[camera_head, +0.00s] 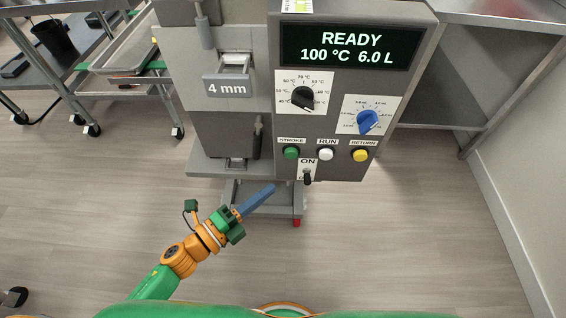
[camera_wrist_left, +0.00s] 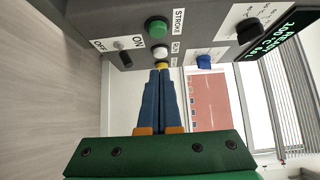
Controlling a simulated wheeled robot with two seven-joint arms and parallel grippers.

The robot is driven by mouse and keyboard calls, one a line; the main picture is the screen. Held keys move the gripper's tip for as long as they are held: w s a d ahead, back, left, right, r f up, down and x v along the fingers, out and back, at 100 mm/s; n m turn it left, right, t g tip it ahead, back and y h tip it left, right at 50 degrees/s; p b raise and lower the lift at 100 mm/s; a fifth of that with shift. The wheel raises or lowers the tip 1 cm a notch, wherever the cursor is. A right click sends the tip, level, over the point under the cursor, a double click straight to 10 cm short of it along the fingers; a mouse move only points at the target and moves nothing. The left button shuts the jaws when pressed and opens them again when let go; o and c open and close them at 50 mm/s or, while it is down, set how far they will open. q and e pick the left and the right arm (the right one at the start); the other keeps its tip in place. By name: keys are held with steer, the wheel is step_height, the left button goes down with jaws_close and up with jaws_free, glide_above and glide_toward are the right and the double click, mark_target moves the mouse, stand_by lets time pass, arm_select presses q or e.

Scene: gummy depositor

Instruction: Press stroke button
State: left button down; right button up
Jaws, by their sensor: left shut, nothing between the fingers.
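The green stroke button (camera_head: 291,153) is at the left of a row of three on the grey depositor's control panel, under a STROKE label. It also shows in the left wrist view (camera_wrist_left: 157,27). My left gripper (camera_head: 273,187) is shut and empty, its blue fingers pointing up toward the panel. In the head view its tip is below and left of the button, apart from it. In the left wrist view the fingertips (camera_wrist_left: 160,70) appear close to the yellow button, which they partly cover. My right gripper is not in view.
The white run button (camera_head: 326,154) and yellow return button (camera_head: 360,155) sit right of the green one. An ON/OFF toggle (camera_head: 307,177) is just below. The display (camera_head: 348,47) reads READY, 100 °C, 6.0 L. A blue dial (camera_head: 368,122) sits above. Floor around my arm is clear.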

mark_target(296, 156)
arm_select(q)
steer(key=w+d, duration=0.1)
steer(key=w, duration=0.1)
steer(key=w+d, duration=0.1)
steer(key=w, duration=0.2)
steer(key=w+d, duration=0.2)
steer(key=w, duration=0.1)
